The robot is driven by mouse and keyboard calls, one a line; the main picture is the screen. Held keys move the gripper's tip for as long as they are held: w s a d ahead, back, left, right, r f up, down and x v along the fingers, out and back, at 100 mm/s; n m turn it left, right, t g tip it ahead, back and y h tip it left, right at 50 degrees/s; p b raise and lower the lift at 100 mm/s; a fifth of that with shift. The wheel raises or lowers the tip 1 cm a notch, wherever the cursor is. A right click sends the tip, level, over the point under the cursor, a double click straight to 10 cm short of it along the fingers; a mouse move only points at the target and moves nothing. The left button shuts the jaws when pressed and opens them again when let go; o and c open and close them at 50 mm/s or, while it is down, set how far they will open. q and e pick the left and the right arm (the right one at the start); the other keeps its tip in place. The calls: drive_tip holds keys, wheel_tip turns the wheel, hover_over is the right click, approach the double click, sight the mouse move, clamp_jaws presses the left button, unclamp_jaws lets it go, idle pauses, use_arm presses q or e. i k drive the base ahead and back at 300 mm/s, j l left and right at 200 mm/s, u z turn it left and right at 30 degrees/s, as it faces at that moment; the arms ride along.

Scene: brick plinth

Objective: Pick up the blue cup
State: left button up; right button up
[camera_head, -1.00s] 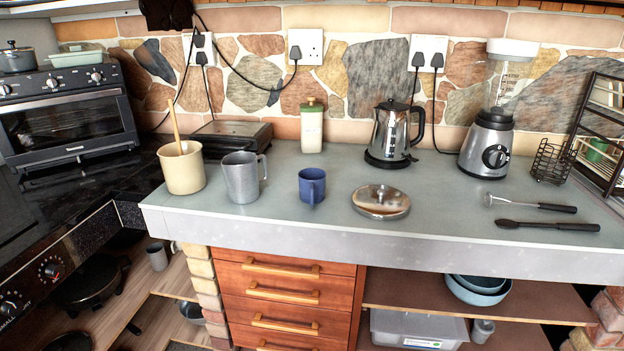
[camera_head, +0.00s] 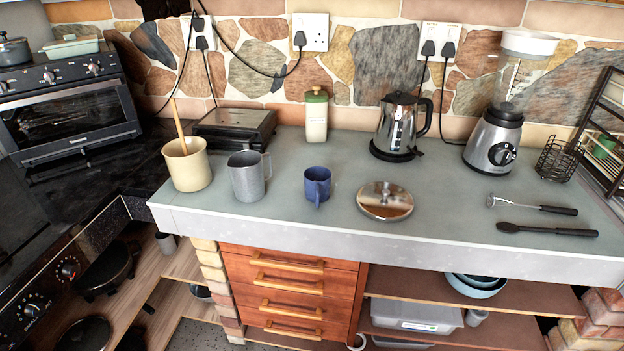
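The blue cup (camera_head: 317,185) stands upright on the grey-green countertop (camera_head: 440,213), near its front edge and around the middle of the view. It is open at the top, and its handle points toward the front. A grey metal mug (camera_head: 246,177) stands to its left and a round metal lid (camera_head: 385,200) lies to its right. Neither of my grippers shows in the head view.
A cream pot (camera_head: 187,164) with a wooden spoon stands at the counter's left end. Behind are a black appliance (camera_head: 235,130), a cream bottle (camera_head: 316,116), a steel kettle (camera_head: 398,125) and a blender (camera_head: 493,140). Two utensils (camera_head: 545,230) lie at right. Counter around the cup is clear.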

sight(317, 179)
drive_tip(key=i+u, duration=0.2)
drive_tip(key=i, duration=1.05)
